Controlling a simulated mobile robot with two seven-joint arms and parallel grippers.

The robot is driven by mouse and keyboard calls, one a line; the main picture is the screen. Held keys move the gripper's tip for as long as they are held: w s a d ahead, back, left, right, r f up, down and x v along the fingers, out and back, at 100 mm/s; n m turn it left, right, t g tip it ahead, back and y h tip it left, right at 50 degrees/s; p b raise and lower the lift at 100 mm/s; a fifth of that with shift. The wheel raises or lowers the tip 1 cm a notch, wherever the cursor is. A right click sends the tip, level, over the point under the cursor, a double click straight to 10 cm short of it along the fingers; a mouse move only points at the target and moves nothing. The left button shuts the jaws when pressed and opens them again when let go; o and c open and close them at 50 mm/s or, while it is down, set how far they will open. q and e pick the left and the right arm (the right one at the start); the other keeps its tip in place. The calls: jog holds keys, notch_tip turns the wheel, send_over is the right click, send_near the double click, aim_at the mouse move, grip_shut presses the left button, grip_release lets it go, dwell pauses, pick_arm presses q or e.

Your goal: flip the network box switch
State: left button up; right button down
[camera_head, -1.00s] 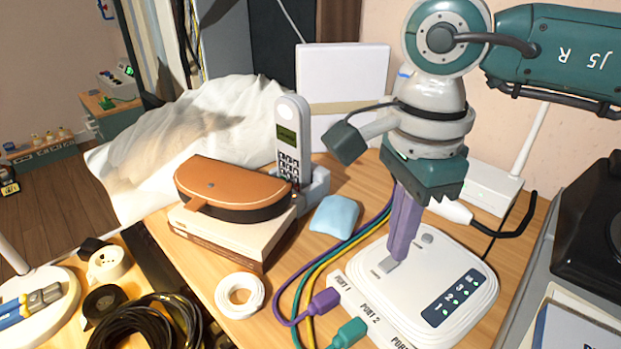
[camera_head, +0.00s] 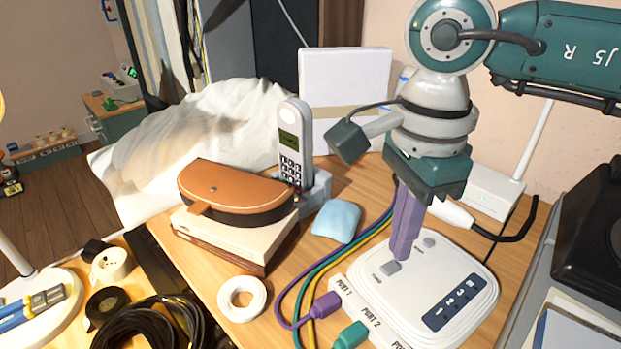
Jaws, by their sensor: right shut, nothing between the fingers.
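The white network box (camera_head: 446,262) lies on the wooden desk at lower right, with port labels along its front left side. Its grey switch (camera_head: 389,268) is on the top, near the left corner, with a small round grey button (camera_head: 429,242) further back. A dark panel (camera_head: 454,301) with numbered marks is on the right; no green lights show on it. My right gripper (camera_head: 404,257) points down over the box. Its purple fingers are shut and empty, with the tips right at the switch; I cannot tell if they touch it. My left gripper is out of view.
Purple, teal and yellow cables (camera_head: 318,270) run left of the box. A blue cushion-like object (camera_head: 336,219), a cordless phone (camera_head: 295,145) and a brown case (camera_head: 233,190) on a box stand further left. A white router (camera_head: 494,192) is behind. White tape (camera_head: 242,298) lies in front.

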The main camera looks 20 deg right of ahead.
aim_at(395, 264)
notch_tip(395, 264, up, 5)
jog(key=p, duration=0.3)
jog(key=shift+r, duration=0.15)
